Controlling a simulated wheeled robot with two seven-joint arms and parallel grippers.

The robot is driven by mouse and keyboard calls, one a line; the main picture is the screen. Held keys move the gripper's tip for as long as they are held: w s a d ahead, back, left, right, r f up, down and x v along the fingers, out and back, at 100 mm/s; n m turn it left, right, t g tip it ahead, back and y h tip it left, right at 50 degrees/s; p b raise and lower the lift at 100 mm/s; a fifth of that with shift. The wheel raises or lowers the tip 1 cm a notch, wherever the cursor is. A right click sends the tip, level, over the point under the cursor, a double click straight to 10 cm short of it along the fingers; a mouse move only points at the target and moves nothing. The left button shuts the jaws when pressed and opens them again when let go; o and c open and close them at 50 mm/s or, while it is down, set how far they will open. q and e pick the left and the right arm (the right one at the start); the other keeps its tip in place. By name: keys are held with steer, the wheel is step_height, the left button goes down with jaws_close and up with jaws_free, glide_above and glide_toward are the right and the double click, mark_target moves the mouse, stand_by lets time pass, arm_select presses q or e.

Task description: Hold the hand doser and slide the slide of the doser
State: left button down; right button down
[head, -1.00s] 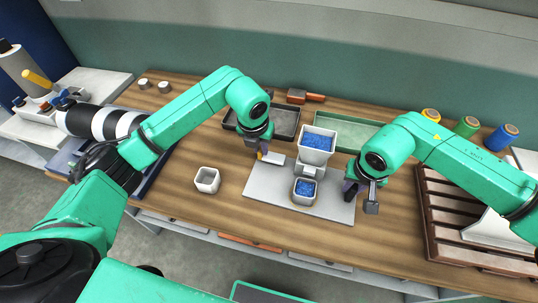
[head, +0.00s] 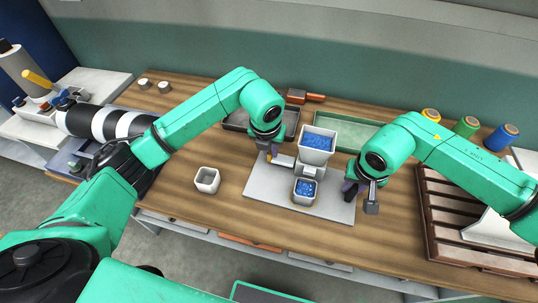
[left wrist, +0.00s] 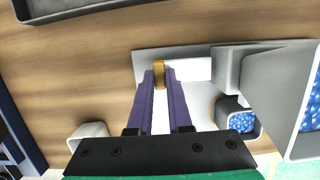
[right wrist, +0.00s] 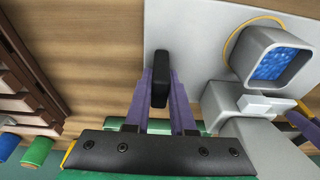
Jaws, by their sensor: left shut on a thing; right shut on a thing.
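The hand doser has a white hopper (head: 317,157) filled with blue pellets, standing on a light grey base plate (head: 262,188). Its pale slide (head: 284,160) sticks out to the left of the hopper and ends in a yellow-orange grip (left wrist: 159,75). My left gripper (head: 270,155) is shut on this grip. My right gripper (head: 350,186) is shut on a dark handle (right wrist: 160,79) at the right side of the plate. A small square cup (head: 305,191) with blue pellets sits on the plate in front of the hopper.
An empty white cup (head: 207,180) stands left of the plate. A dark tray (head: 236,121) and a green tray (head: 355,138) lie behind. A brown rack (head: 430,215) and several coloured spools are at right. The wood around the empty cup is clear.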

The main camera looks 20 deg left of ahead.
mark_target(281, 157)
arm_select(q)
steer(key=shift+d, duration=0.5)
arm_select(e)
steer(key=shift+a, duration=0.1)
arm_select(q)
steer(key=shift+d, duration=1)
steer(key=c, duration=0.8)
jaws_free()
steer(key=shift+o, duration=0.2)
steer(key=shift+r, duration=0.1)
steer(key=v, duration=0.8)
steer(key=o, duration=0.6)
steer(key=shift+s+a, duration=0.1)
steer(key=shift+c, duration=0.2)
